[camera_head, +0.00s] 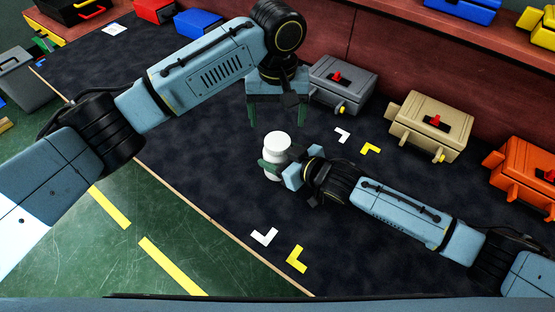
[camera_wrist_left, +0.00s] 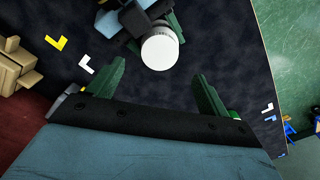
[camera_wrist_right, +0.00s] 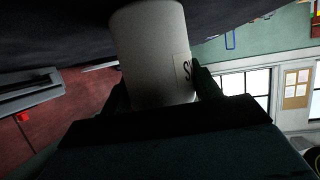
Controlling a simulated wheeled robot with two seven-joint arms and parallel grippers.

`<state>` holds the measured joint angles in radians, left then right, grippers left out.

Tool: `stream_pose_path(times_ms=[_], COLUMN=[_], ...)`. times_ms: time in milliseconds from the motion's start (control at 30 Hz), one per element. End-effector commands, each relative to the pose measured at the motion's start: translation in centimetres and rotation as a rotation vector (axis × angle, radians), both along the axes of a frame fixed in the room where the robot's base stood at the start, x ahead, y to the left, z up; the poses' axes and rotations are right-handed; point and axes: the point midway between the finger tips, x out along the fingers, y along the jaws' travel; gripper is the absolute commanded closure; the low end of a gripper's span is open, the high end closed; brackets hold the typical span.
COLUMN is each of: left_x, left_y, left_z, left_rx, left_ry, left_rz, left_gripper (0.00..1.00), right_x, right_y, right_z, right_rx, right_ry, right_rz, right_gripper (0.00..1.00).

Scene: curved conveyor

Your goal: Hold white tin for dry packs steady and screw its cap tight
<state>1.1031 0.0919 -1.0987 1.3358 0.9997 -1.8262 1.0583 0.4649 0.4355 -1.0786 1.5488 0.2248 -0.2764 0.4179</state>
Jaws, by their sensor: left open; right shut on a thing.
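The white tin (camera_head: 274,162) stands upright on the dark surface, with its white cap (camera_head: 277,140) on top. My right gripper (camera_head: 274,168) is shut on the tin's body from the right. In the right wrist view the tin's body (camera_wrist_right: 155,55) fills the space between the fingers, with part of a dark-lettered label showing. My left gripper (camera_head: 277,112) is open and empty, pointing down, above and behind the tin. In the left wrist view the round cap (camera_wrist_left: 160,52) lies ahead of the open fingers (camera_wrist_left: 158,92), not between them. Whether the cap is fully seated cannot be told.
Grey (camera_head: 341,82), tan (camera_head: 432,125) and orange (camera_head: 525,168) boxes line the back and right. White (camera_head: 264,236) and yellow (camera_head: 297,259) corner marks lie on the dark surface, which is clear around the tin. A green floor (camera_head: 190,225) lies at the front left.

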Motion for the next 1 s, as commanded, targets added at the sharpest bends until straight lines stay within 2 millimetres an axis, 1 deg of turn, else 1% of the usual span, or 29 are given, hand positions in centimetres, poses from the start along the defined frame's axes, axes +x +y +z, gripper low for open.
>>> stream_pose_path(times_ms=[33, 100, 200, 300, 433, 667, 700, 867, 1000], left_x=[0.0, 0.0, 0.0, 0.0, 0.0, 0.0, 0.0, 0.0, 0.0], left_y=[-0.1, -0.1, -0.1, 0.0, 0.0, 0.0, 0.0, 0.0, 0.0], left_z=[1.2, 2.4, 3.8, 4.6, 5.0, 5.0, 5.0, 5.0, 5.0], left_rx=[-0.002, -0.002, -0.001, 0.0, 0.001, 0.001, 0.001, 0.001, 0.001], left_ry=[-0.004, -0.003, -0.003, -0.001, 0.0, 0.0, 0.0, 0.0, 0.0], left_rz=[-0.002, -0.001, 0.0, 0.0, 0.0, 0.0, 0.0, 0.0, 0.0], left_gripper=[0.21, 0.21, 0.21, 0.21, 0.21, 0.21, 0.21, 0.21, 0.21], right_x=[0.0, 0.0, 0.0, 0.0, 0.0, 0.0, 0.0, 0.0, 0.0], right_y=[0.0, 0.0, 0.0, 0.0, 0.0, 0.0, 0.0, 0.0, 0.0], right_z=[0.0, 0.0, 0.0, 0.0, 0.0, 0.0, 0.0, 0.0, 0.0], right_rx=[-0.001, -0.001, -0.001, -0.001, -0.001, -0.001, -0.001, -0.001, 0.0], right_ry=[0.001, 0.001, 0.001, 0.001, 0.001, 0.001, 0.001, 0.001, 0.0], right_rz=[0.0, 0.0, 0.0, 0.0, 0.0, 0.0, 0.0, 0.0, 0.0], right_gripper=[1.0, 1.0, 1.0, 1.0, 1.0, 1.0, 0.33, 0.12, 0.12])
